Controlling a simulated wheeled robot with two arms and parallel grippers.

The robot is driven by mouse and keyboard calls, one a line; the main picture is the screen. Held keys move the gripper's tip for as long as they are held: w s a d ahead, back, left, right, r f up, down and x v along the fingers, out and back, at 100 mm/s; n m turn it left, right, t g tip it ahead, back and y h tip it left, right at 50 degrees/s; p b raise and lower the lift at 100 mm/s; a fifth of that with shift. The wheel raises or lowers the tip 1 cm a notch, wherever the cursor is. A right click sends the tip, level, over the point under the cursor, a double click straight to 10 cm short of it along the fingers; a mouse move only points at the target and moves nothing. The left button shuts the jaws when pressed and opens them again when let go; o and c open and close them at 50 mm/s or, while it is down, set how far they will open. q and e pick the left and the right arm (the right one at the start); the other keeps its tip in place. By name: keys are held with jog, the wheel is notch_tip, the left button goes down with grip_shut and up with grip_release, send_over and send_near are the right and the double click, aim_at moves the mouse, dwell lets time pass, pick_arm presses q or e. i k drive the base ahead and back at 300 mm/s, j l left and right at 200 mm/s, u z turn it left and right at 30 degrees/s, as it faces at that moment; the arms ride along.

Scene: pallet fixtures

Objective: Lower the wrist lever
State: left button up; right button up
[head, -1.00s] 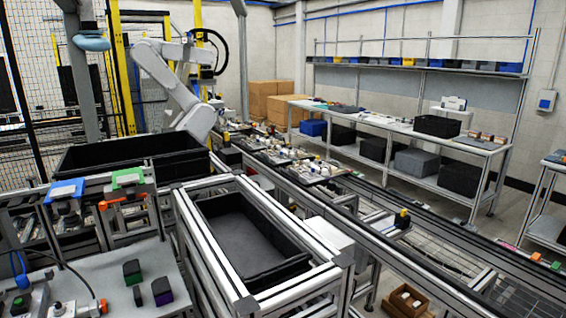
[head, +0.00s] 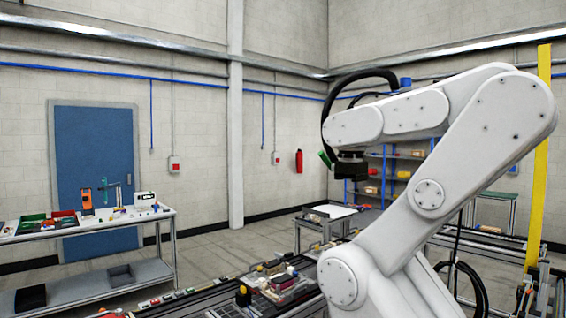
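A large white industrial arm (head: 428,198) fills the right side of the head view. A black block (head: 351,165) hangs at its wrist end. A small green piece (head: 325,158) sticks out at a tilt to the left of that block. I cannot tell whether this green piece is the wrist lever. No other lever is clear. Neither of my grippers shows in the head view.
A conveyor with parts (head: 272,285) runs below the arm. A workbench (head: 95,222) stands at the left before a blue door (head: 95,165). A yellow post (head: 538,160) is at the right. Open floor lies between bench and conveyor.

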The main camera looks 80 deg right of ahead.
aim_at(321, 154)
jog(key=z, duration=0.45)
jog(key=i+z, duration=0.1)
jog(key=z, duration=0.75)
jog(key=i+z, duration=0.15)
jog(key=z, duration=0.7)
jog(key=j+z, duration=0.1)
jog(key=z, duration=0.35)
jog(key=i+j+z, duration=0.15)
jog(key=j+z, duration=0.25)
jog(key=i+j+z, duration=0.15)
jog(key=z, duration=0.2)
jog(key=j+z, duration=0.4)
jog(key=i+j, duration=0.05)
